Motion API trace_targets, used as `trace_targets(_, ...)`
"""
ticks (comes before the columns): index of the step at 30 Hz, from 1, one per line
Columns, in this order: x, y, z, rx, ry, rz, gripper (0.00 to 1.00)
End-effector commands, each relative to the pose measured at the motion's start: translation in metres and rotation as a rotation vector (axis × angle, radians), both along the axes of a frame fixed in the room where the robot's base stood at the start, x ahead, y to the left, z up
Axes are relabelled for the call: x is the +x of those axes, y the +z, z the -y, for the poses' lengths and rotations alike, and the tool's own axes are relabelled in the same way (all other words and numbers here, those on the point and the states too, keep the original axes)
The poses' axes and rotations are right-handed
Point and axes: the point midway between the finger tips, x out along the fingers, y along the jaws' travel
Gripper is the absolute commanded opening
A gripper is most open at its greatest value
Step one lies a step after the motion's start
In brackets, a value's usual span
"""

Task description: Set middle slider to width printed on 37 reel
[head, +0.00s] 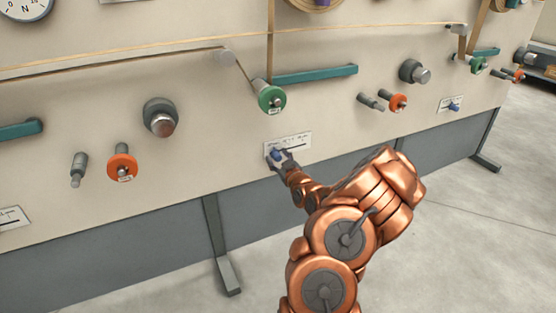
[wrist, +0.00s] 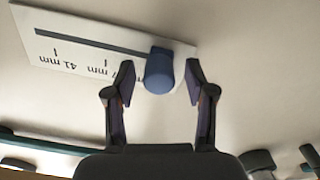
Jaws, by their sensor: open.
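The middle slider's white scale plate (head: 298,138) is on the lower part of the beige panel. In the wrist view the plate (wrist: 28,22) is upside down, with a dark slot, a "41 mm" mark and another mark partly hidden by a fingertip. The blue slider knob (wrist: 159,72) sits at the slot's right end there, the left end in the head view. My gripper (wrist: 160,80) is open, with one fingertip on each side of the knob; I cannot tell whether either touches. No number 37 is readable on any reel.
A green roller (head: 271,97) and a teal bar (head: 315,74) are above the plate. An orange knob (head: 122,166) and a dark round knob (head: 160,118) are to the left. Another slider plate (head: 446,104) is at right. The floor in front is clear.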

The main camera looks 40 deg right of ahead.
Motion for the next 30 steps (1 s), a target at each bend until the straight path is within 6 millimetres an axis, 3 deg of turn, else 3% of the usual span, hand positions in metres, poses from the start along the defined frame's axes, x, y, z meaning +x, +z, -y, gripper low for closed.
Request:
trace_targets(10,0.0016,-0.0001,0.001,0.0,-0.001,-0.001,0.55)
trace_targets(25,0.0015,-0.0002,0.0008,-0.001,0.0,-0.001,0.03)
trace_targets(30,0.0016,-0.0003,0.0006,-0.001,0.0,-0.001,0.0)
